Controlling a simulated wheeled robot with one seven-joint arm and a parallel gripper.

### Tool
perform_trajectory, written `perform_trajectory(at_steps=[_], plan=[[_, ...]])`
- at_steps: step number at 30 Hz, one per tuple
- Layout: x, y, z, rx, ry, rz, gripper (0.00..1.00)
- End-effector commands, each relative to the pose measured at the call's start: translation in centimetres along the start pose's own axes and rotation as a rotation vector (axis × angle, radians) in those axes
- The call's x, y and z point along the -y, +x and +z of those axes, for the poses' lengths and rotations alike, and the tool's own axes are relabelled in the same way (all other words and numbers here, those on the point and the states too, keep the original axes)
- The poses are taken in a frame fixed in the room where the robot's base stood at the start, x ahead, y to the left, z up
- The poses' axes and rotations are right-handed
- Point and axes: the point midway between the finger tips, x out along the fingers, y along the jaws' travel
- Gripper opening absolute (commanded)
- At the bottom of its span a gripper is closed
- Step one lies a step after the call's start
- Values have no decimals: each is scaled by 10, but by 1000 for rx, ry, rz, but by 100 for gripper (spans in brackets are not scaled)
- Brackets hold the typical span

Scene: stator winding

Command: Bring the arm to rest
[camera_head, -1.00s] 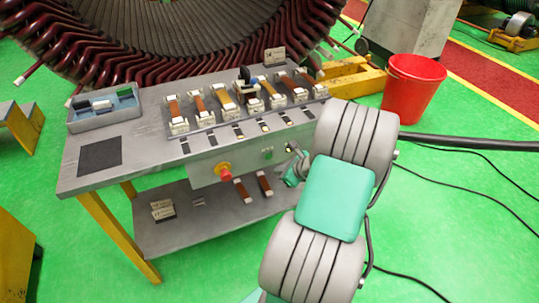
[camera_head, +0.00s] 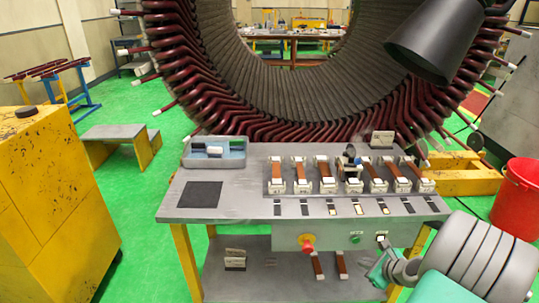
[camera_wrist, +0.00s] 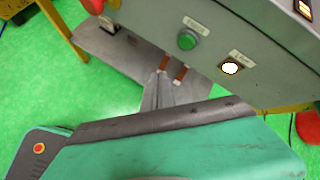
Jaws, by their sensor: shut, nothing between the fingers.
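My arm folds in at the lower right of the head view. My gripper (camera_head: 382,258) is small there, low in front of the workbench's front panel, just below a lit white button (camera_head: 382,238). Whether it touches the panel cannot be told. In the wrist view my gripper (camera_wrist: 162,84) is shut and empty, with its grey fingers pointing towards the bench's lower shelf (camera_wrist: 100,40). The lit white button (camera_wrist: 230,68) and a green button (camera_wrist: 187,41) are on the panel beside them. My teal body fills the bottom of that view.
The workbench (camera_head: 240,207) carries a row of coil pieces and a grey bin (camera_head: 214,162). A red stop knob (camera_head: 307,242) sticks out of its panel. The large stator (camera_head: 200,95) stands behind. A red bucket (camera_head: 519,192) is at right, a yellow cabinet (camera_head: 55,200) at left. Green floor lies between.

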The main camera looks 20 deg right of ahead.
Motion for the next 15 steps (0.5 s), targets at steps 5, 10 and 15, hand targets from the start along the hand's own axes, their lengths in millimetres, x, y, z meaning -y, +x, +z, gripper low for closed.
perform_trajectory(at_steps=[5,10,15], plan=[[-44,-4,-27,-39,-514,190,0],[-115,-24,-68,-31,-854,458,0],[-159,-67,-92,20,-1099,687,0]])
